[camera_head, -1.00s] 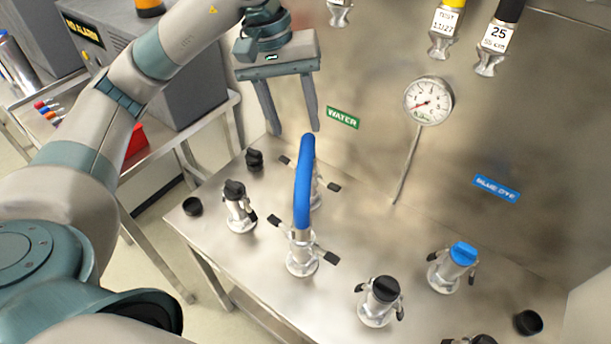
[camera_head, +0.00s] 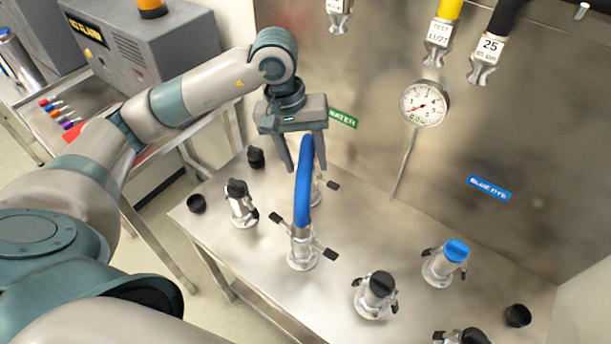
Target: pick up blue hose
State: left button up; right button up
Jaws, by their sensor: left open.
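The blue hose (camera_head: 303,185) arches between two metal couplings on the steel bench, near the bench's middle. Its near end sits in a silver coupling with black levers (camera_head: 302,247). Its far end goes down to a second coupling (camera_head: 318,190), partly hidden behind the hose. My left gripper (camera_head: 305,170) is open and points down at the top of the hose. Its fingers appear on either side of the arch in the picture; whether they touch it I cannot tell. My right gripper is not in view.
Capped couplings stand around the hose: a black-capped one (camera_head: 240,203) at left, another (camera_head: 376,295) at front, and a blue-capped one (camera_head: 446,262) at right. A pressure gauge (camera_head: 424,104) is on the back panel. Hose ends hang above. A side table stands left.

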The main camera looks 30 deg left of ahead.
pick_arm(q)
jog(key=f+p, duration=0.2)
jog(key=shift+d+f+p, duration=0.25)
jog(key=shift+d+p, duration=0.1)
jog(key=shift+p, duration=0.05)
notch_tip(320, 180, down, 3)
jog(key=shift+w+d+r+p, duration=0.1)
jog(key=shift+d+r+p, duration=0.1)
jog(key=shift+p, duration=0.15)
grip_shut()
